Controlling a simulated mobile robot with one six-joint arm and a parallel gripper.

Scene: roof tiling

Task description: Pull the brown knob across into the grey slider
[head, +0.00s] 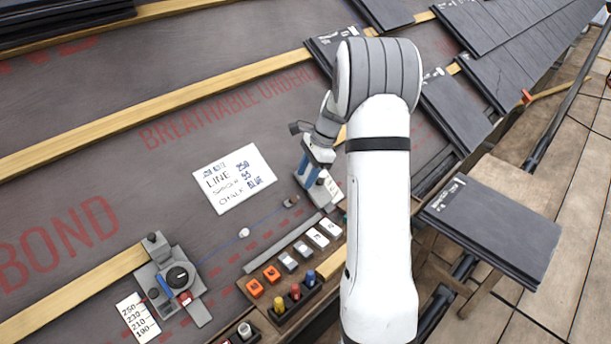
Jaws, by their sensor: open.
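A small brownish-grey knob (290,201) lies on the dark underlay, just left of and below my gripper. My gripper (306,181) points down beside it, open, with a visible gap between it and the knob. A thin line appears to run from the knob past a small white ball (244,233) toward a grey device (175,280) with a black dial at lower left. I cannot tell for sure which part is the grey slider; grey sliding parts show on this device. My arm and gripper hide some of the area to the right.
A white note (234,178) lies above the line. A tray (262,309) with coloured pegs and several blocks sits below, beside a grey strip (283,243). A number card (140,317) is at lower left. Dark tiles (493,226) rest on a stand at right.

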